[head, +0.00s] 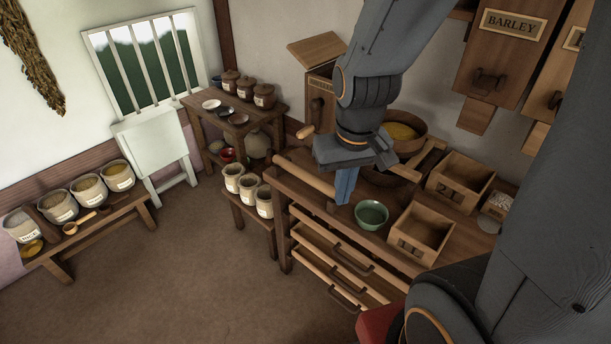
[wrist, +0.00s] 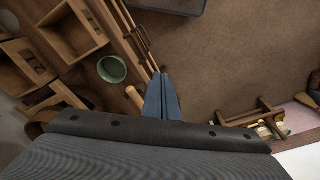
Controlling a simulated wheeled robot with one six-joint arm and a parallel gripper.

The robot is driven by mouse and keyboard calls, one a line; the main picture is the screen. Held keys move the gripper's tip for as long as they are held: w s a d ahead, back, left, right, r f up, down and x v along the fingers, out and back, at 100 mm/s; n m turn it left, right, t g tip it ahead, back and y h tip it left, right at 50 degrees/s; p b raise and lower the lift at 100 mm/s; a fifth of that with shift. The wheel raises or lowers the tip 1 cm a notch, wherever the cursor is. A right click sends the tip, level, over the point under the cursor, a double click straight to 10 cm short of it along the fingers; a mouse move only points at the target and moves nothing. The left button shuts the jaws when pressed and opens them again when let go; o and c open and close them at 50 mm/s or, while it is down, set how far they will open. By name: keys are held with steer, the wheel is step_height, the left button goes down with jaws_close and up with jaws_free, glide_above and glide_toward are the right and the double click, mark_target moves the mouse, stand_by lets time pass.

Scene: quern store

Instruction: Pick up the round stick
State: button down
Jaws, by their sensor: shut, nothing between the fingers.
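The round stick (head: 305,178) is a pale wooden rod lying on the left part of the wooden counter. In the wrist view one pale end of it (wrist: 134,96) shows beside my fingers, and the rest is hidden behind my gripper body. My gripper (head: 343,200) points down with its blue fingers just right of the stick's near end in the head view. The fingers (wrist: 161,76) are together with nothing between them. I cannot tell whether they touch the stick or the counter.
A green bowl (head: 371,214) stands close to the right of my fingers. Open wooden boxes (head: 421,237) and a round tub (head: 404,132) stand on the counter. Drawers with handles (head: 345,262) are below its front edge. Jars (head: 248,188) stand on a low bench at left; the floor is clear.

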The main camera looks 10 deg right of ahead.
steer(key=c, duration=2)
jaws_free()
steer(key=shift+w+f, duration=0.1)
steer(key=shift+c, duration=0.2)
steer(key=o, duration=0.7)
steer(key=w+m, duration=0.1)
steer(key=w+f+m+b, duration=0.1)
steer(key=m, duration=0.1)
steer(key=shift+w+f, duration=0.15)
steer(key=shift+f, duration=0.05)
steer(key=m+t+y+b, duration=0.2)
steer(key=m+b, duration=0.4)
steer(key=m, duration=2)
glide_toward(323, 182)
steer(key=shift+a+f, duration=0.45)
steer(key=shift+f, duration=0.35)
steer(key=shift+x, duration=1.2)
steer(key=x, duration=0.4)
steer(key=shift+w+d+f, duration=0.1)
steer(key=shift+d+f, duration=0.05)
steer(key=shift+d, duration=0.2)
steer(key=shift+w+a+f+y+b, duration=0.2)
steer(key=shift+f+y+b, duration=0.1)
steer(key=shift+f, duration=0.15)
